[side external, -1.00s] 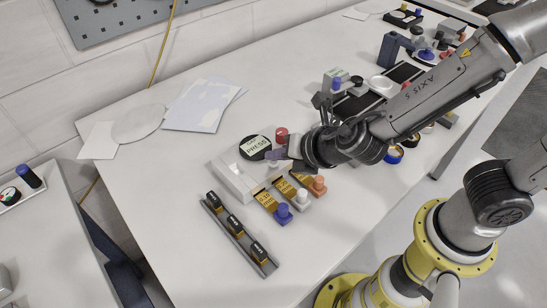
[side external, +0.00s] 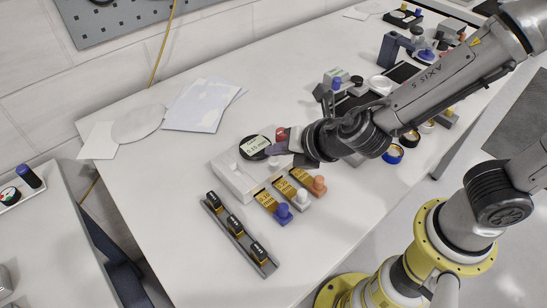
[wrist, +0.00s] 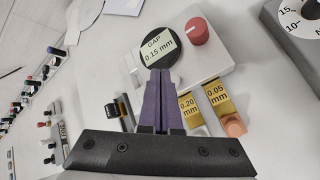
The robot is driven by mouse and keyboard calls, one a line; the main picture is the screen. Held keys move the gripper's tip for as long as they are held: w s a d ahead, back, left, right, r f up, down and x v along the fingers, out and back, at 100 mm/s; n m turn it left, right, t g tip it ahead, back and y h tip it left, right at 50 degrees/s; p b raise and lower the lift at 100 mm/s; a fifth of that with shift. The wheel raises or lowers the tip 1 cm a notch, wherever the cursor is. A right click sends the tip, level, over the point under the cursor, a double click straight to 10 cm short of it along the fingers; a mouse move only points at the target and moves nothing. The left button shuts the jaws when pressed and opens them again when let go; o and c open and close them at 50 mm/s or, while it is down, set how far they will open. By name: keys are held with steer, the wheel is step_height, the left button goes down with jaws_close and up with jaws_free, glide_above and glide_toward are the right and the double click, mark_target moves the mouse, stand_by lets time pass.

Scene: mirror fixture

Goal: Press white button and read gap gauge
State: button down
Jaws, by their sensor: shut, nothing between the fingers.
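The round black gauge (side external: 255,147) sits on the pale fixture block (side external: 228,176). In the wrist view the gauge face (wrist: 157,47) reads "GAP 0.15 mm". My gripper (wrist: 160,73) is shut and empty, its purple fingers together and pointing at the fixture just below the gauge. In the side view my gripper (side external: 272,150) is low over the block, beside the gauge. The white button is mostly hidden by the fingertips; a whitish edge (wrist: 176,80) shows beside them. I cannot clearly see the contact. A red knob (wrist: 197,31) stands right of the gauge.
Brass gauge strips with a blue knob (side external: 283,213), a white knob (side external: 301,198) and an orange knob (side external: 318,184) lie at the fixture's front. Readable labels include 0.20 and 0.05 mm. A rail (side external: 214,211) with black blocks lies nearby. The table's left side is mostly clear.

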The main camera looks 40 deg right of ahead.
steer(key=shift+r, duration=0.15)
step_height(320, 180, up, 5)
steer(key=shift+f, duration=0.1)
stand_by(0.6)
stand_by(0.5)
